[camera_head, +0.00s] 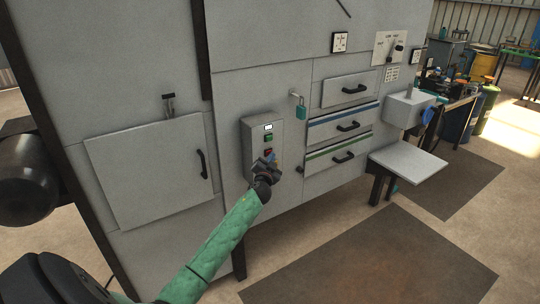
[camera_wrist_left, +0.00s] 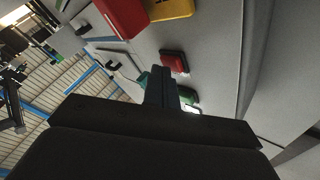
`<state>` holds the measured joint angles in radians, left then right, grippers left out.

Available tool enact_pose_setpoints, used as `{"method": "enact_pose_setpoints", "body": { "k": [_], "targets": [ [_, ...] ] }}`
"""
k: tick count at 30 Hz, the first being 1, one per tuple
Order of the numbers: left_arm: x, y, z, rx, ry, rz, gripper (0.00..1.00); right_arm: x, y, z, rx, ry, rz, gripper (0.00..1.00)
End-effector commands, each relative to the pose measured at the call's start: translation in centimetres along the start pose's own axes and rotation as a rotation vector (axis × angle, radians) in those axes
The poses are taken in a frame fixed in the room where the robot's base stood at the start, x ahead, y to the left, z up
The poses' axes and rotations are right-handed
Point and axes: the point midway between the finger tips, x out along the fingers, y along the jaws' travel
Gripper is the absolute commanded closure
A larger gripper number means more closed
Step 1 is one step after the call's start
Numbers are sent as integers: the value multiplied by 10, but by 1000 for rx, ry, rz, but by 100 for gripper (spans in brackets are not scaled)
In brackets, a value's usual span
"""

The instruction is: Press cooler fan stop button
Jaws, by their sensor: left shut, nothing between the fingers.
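A grey control box (camera_head: 250,140) is fixed to the cabinet front. It has a small display (camera_head: 268,127), a green button (camera_head: 268,137) and a red button (camera_head: 268,150) in a column. My left gripper (camera_head: 271,158) is shut and empty, just below the red button, and hides the lower part of the box. In the left wrist view the shut fingers (camera_wrist_left: 161,78) point towards the panel beside the red button (camera_wrist_left: 174,62), with the green button (camera_wrist_left: 190,97) partly behind them. I cannot tell whether they touch anything. My right gripper is not in view.
A teal padlock (camera_head: 301,110) hangs right of the box. Drawers (camera_head: 345,127) and a grey shelf (camera_head: 408,163) lie further right. A closed cabinet door (camera_head: 145,170) is left.

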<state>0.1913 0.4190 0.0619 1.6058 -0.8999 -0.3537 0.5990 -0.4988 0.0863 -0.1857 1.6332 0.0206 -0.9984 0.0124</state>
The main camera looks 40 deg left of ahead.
Motion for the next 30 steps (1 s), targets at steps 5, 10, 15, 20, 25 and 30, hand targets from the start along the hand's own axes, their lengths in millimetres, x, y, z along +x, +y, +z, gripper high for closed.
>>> {"method": "enact_pose_setpoints", "body": {
  "k": [5,10,15,20,25,30],
  "targets": [
    [1,-1,1,0,0,0,100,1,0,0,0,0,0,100],
    [1,-1,1,0,0,0,100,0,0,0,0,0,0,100],
    [0,0,0,0,0,0,100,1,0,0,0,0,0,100],
    [-4,3,-2,-1,0,0,100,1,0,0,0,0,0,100],
    [-10,8,-6,-1,0,1,100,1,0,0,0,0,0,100],
    [-11,8,-8,0,0,0,100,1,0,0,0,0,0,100]
  ]
}}
